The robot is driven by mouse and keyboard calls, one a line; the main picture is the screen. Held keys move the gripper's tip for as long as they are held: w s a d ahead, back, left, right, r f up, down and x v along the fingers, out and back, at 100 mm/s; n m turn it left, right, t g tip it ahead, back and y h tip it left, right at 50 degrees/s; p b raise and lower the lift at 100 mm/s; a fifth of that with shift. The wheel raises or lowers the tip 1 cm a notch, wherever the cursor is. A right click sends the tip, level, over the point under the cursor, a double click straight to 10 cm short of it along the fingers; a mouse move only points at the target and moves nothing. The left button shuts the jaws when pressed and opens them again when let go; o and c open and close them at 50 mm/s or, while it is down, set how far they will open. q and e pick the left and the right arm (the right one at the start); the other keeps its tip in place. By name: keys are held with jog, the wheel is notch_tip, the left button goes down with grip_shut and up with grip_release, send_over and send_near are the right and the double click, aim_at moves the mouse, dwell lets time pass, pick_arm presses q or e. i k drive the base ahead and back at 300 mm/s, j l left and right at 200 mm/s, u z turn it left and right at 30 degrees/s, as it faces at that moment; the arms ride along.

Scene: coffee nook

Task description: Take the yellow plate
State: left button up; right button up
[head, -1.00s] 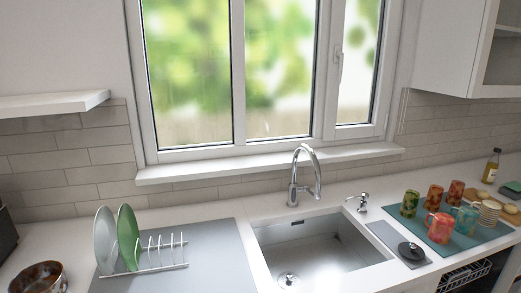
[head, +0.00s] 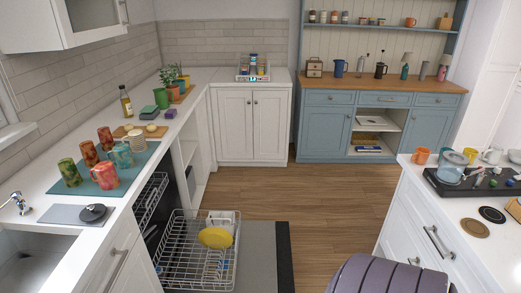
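The yellow plate (head: 215,238) is in the pulled-out lower rack of the open dishwasher, low in the head view and left of centre. It leans tilted in the wire rack (head: 178,262), with white dishes (head: 222,220) just behind it. Neither of my grippers shows in the head view.
The open dishwasher door (head: 262,255) lies flat beside the rack. A dark purple rounded seat (head: 385,275) is at the bottom right, near a white island (head: 440,235). Mugs stand on a teal mat (head: 75,187) on the left counter. Wooden floor (head: 315,215) is clear between.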

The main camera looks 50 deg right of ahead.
aim_at(212, 236)
jog(key=z, duration=1.3)
jog(key=i+z, duration=0.2)
jog(key=i, duration=0.45)
jog(key=i+z, duration=0.25)
jog(key=i, duration=0.35)
jog(key=i+j+z, duration=0.2)
jog(key=i, duration=0.4)
